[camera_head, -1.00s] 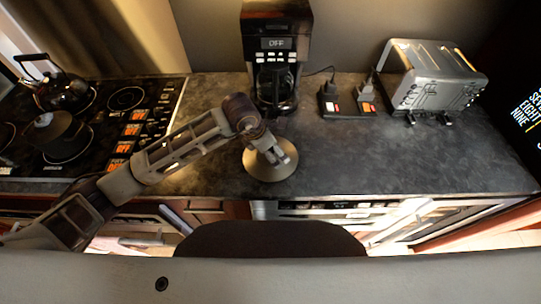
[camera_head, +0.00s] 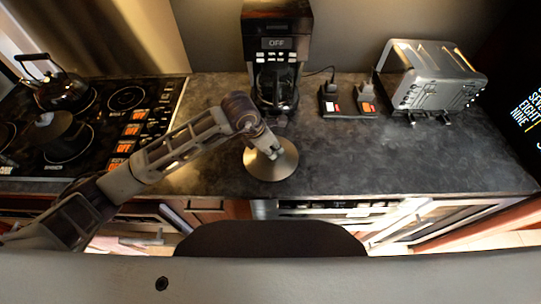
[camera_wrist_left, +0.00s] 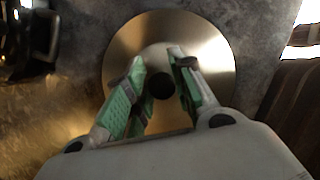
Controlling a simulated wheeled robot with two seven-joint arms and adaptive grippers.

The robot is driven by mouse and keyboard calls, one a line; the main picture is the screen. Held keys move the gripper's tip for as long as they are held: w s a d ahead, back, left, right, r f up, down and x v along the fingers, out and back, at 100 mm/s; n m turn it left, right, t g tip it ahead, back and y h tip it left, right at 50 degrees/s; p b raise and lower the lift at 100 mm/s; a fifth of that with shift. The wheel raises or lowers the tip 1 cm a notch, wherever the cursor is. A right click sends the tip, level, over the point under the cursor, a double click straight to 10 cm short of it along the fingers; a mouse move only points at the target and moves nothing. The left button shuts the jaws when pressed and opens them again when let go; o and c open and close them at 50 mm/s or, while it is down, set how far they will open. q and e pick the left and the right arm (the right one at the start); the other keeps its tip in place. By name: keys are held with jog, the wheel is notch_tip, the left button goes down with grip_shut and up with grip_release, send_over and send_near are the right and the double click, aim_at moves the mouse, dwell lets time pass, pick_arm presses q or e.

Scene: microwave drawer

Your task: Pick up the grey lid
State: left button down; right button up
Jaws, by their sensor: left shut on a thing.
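The grey lid (camera_head: 286,168) is a round metallic disc lying on the dark countertop in front of the coffee maker. In the left wrist view the lid (camera_wrist_left: 213,50) shows a dark round knob (camera_wrist_left: 162,87) at its middle. My left gripper (camera_head: 273,152) is over the lid, pointing down at it. Its green-padded fingers (camera_wrist_left: 158,66) are on either side of the knob and shut on it. The lid appears to rest flat on the counter. My right gripper is not in view.
The coffee maker (camera_head: 276,50) stands just behind the lid. A stovetop with a kettle (camera_head: 65,92) and a dark pot (camera_head: 60,135) is to the left. A toaster (camera_head: 432,80) and small dark holders (camera_head: 347,101) are to the right. The right front counter is clear.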

aim_at(272, 148)
pick_arm(q)
jog(key=shift+s+a+f, duration=0.1)
jog(key=shift+s+f, duration=0.15)
jog(key=shift+f, duration=0.3)
jog(key=shift+w+r, duration=0.1)
jog(key=shift+r, duration=0.35)
notch_tip(272, 148, up, 9)
jog(key=shift+w+b, duration=0.15)
jog(key=shift+b, duration=0.7)
jog(key=shift+r, duration=0.35)
jog(key=shift+w+r, duration=0.1)
